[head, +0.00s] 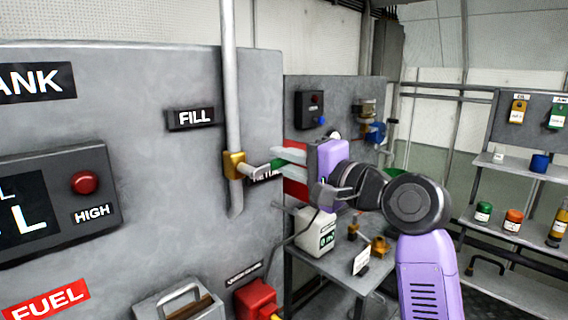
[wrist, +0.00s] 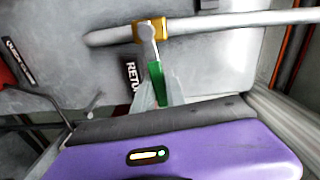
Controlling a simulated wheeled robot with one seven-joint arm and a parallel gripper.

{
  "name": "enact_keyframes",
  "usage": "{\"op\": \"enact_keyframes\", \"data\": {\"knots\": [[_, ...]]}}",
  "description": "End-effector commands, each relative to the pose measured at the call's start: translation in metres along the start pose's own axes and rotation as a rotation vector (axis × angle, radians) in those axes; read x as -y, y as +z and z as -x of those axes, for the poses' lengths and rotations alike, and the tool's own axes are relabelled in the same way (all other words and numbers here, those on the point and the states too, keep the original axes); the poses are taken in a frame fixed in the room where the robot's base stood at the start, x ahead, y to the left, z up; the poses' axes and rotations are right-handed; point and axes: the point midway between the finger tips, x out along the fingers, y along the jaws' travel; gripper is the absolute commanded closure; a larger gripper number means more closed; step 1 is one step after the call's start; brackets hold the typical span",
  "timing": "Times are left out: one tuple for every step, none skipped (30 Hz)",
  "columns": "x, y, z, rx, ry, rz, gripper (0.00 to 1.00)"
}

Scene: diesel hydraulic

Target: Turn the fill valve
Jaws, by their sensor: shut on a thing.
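The fill valve has a brass body (head: 234,165) on a vertical grey pipe, below the black FILL label (head: 194,118). Its lever sticks out to the right, roughly level, with a grey stem and a green grip (wrist: 157,84). My gripper (head: 281,160) is shut on the green grip, with a pale finger on each side of it. In the wrist view, the fingers (wrist: 158,95) flank the green grip, and the brass body (wrist: 149,29) and grey stem show beyond them. The fingers partly hide the grip in the head view.
The RETURN label (wrist: 132,80) is partly hidden behind the lever. A red button (head: 84,182) sits on a display panel at left. A side table (head: 330,273) with a white jug (head: 315,232) stands below my arm. Shelves (head: 520,175) are at right.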

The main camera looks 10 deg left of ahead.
Motion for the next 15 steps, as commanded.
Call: {"op": "enact_keyframes", "data": {"knots": [[0.002,-0.001,0.001,-0.001,0.002,0.032,1.00],[0.003,-0.001,0.001,-0.001,0.002,0.052,1.00],[0.005,0.000,0.001,-0.001,0.002,0.079,1.00],[0.006,0.000,0.001,0.000,0.002,0.102,1.00],[0.007,0.000,0.001,0.000,0.003,0.122,1.00],[0.009,0.000,0.000,0.000,0.003,0.151,1.00],[0.010,0.001,0.000,0.000,0.003,0.172,1.00],[0.012,0.001,0.000,0.001,0.003,0.192,1.00],[0.014,0.002,0.000,0.001,0.003,0.220,1.00],[0.015,0.002,0.000,0.001,0.003,0.238,1.00],[0.016,0.002,0.000,0.001,0.003,0.257,1.00],[0.018,0.002,0.000,0.000,0.003,0.280,1.00],[0.019,0.003,0.000,0.000,0.003,0.297,1.00],[0.019,0.003,0.000,0.000,0.003,0.311,1.00],[0.021,0.003,0.001,0.000,0.003,0.331,1.00]]}}
